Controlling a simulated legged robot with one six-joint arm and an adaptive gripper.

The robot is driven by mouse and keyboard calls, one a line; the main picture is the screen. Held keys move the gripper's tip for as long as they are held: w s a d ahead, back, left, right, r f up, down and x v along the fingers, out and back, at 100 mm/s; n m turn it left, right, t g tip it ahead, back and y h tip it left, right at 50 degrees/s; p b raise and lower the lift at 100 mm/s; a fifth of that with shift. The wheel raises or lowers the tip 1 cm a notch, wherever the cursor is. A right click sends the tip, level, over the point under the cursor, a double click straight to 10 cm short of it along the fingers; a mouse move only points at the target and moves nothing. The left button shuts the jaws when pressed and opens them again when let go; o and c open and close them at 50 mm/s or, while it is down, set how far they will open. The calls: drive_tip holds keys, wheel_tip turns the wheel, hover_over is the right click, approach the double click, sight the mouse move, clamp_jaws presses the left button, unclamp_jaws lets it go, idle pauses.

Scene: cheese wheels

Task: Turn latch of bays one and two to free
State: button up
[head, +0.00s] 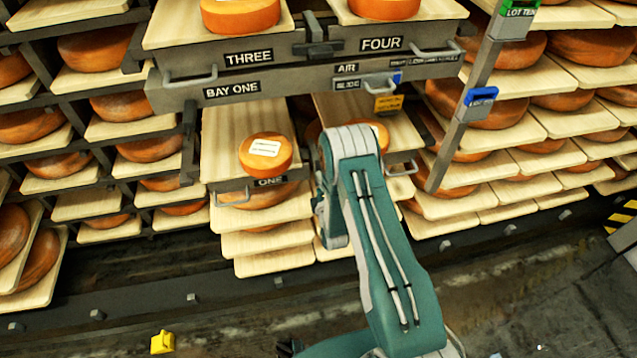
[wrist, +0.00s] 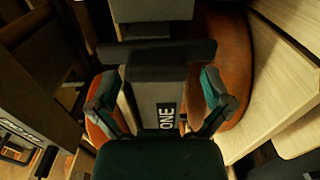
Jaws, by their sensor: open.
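The board labelled ONE (head: 265,187) sits under the BAY ONE beam (head: 232,91) in the head view, with a cheese wheel (head: 266,153) on it. In the wrist view, a grey front piece with the ONE label (wrist: 166,115) lies between the two fingers of my gripper (wrist: 160,95). The fingers are apart, one on each side; I cannot tell whether they touch it. A dark crossbar (wrist: 170,52), possibly a latch, lies across just beyond the fingers. In the head view my arm hides bay two's front and most of the gripper. Latch positions cannot be read.
Boards THREE (head: 249,57) and FOUR (head: 381,44) sit above, with a dark latch-like block (head: 318,40) between them. Metal handles project from the fronts. A slanted post (head: 462,120) with a blue tag stands right. The floor in front holds a small yellow block (head: 162,342).

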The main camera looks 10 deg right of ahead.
drive_tip(key=s, duration=1.2)
